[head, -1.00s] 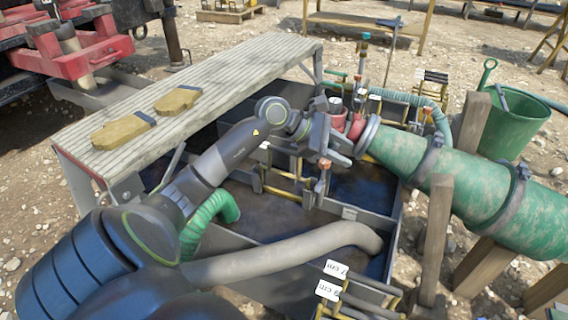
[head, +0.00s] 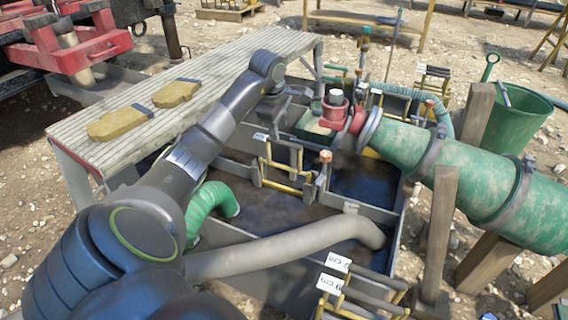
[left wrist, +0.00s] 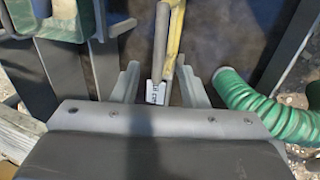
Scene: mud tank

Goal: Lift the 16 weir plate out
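The weir plate with a white tag (head: 260,137) stands in the yellow-railed slot frame (head: 283,187) in the middle of the tank. My left gripper (head: 272,112) is over its top, pointing down. In the left wrist view, the two fingers of my left gripper (left wrist: 157,74) are apart, one on each side of the white tag (left wrist: 155,92) and the plate's grey top bar (left wrist: 160,40). A yellow rail (left wrist: 175,40) runs close beside the bar. The tag's number is too small to read surely. Contact with the fingers cannot be told. My right gripper is not in view.
A plank walkway (head: 215,85) with two yellow gloves runs along the tank's left. A grey hose (head: 290,250) crosses the front; a green hose (head: 210,205) lies near it. Tagged plates (head: 350,285) stand at the front. A red fitting (head: 335,110) joins a big green pipe (head: 450,170).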

